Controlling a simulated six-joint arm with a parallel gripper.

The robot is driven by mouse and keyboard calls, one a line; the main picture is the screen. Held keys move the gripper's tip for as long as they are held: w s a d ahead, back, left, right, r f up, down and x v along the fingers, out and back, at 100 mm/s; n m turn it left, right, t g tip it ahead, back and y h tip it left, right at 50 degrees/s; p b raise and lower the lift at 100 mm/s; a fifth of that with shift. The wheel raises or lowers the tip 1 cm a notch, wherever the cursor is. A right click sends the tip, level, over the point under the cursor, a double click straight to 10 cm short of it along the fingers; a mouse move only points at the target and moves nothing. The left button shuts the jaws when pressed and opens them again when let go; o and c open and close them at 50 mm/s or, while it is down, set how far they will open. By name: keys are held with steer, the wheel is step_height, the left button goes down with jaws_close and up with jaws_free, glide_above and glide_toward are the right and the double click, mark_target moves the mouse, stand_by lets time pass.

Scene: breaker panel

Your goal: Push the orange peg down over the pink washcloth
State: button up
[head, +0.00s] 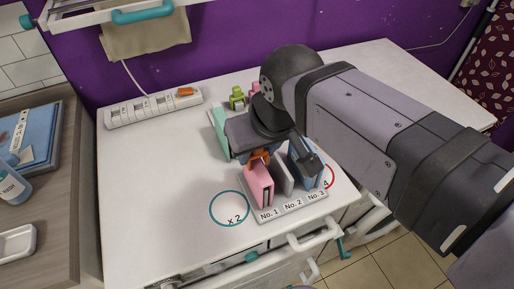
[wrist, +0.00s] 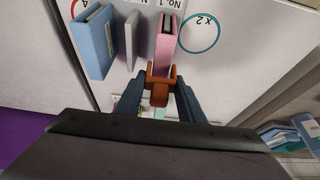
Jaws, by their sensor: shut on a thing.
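The orange peg (head: 260,157) is held between the fingers of my gripper (head: 257,150). It also shows in the wrist view (wrist: 158,88), with one finger of my gripper (wrist: 157,98) on each side. The pink washcloth (head: 260,187) stands upright as a thin folded slab in the slot marked No. 1, and it shows in the wrist view (wrist: 167,35). The peg is at the washcloth's upper edge, in line with it. I cannot tell whether the peg straddles the cloth or only sits above it. My arm hides part of the rack.
A grey slab (head: 283,178) and a blue slab (head: 303,168) stand beside the pink one, towards No. 2 and No. 3. Green (head: 237,98) and pink (head: 256,88) pegs are behind my gripper. A switch strip (head: 152,108) lies at the back left. The left tabletop is clear.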

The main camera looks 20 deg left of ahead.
mark_target(259, 157)
steer(key=shift+f+b, duration=1.1)
steer(key=shift+f, duration=0.45)
steer(key=o, duration=1.2)
steer(key=shift+c, duration=0.2)
steer(key=shift+r, duration=0.1)
steer(key=shift+p+v, duration=0.3)
steer(key=shift+v, duration=3.3)
